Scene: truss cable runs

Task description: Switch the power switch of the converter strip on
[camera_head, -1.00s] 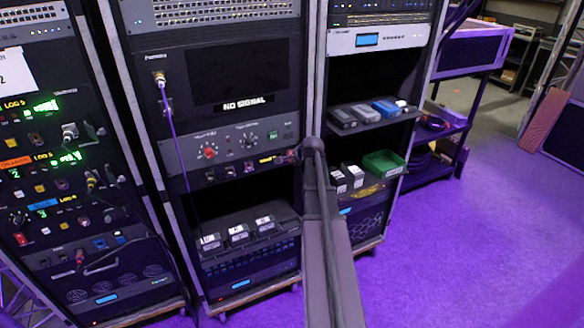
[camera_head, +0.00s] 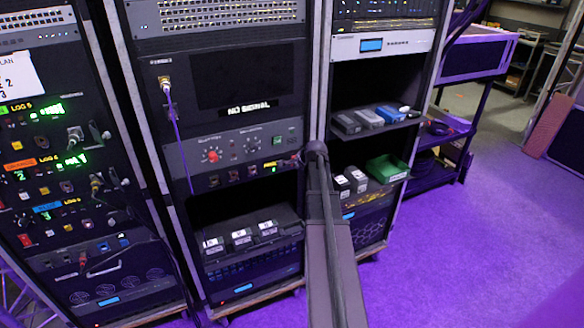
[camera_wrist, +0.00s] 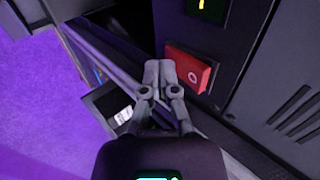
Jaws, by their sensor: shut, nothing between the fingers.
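In the wrist view a red rocker switch (camera_wrist: 188,70) with a white "O" mark sits on a dark panel. My gripper (camera_wrist: 159,72) is shut and empty, its fingertips just left of the switch's left edge. I cannot tell whether they touch it. In the head view my arm reaches to the right edge of the middle rack, at the end of a narrow strip (camera_head: 237,175) with small sockets and a lit yellow label. My gripper and the red switch are hidden or too small there.
The wrist view shows a display with a yellow sign (camera_wrist: 203,5) above the switch and a vented panel (camera_wrist: 285,100) at right. In the head view, a shelf with labelled boxes (camera_head: 242,238) lies below the strip, and a green bin (camera_head: 387,168) stands right. The purple floor is clear at right.

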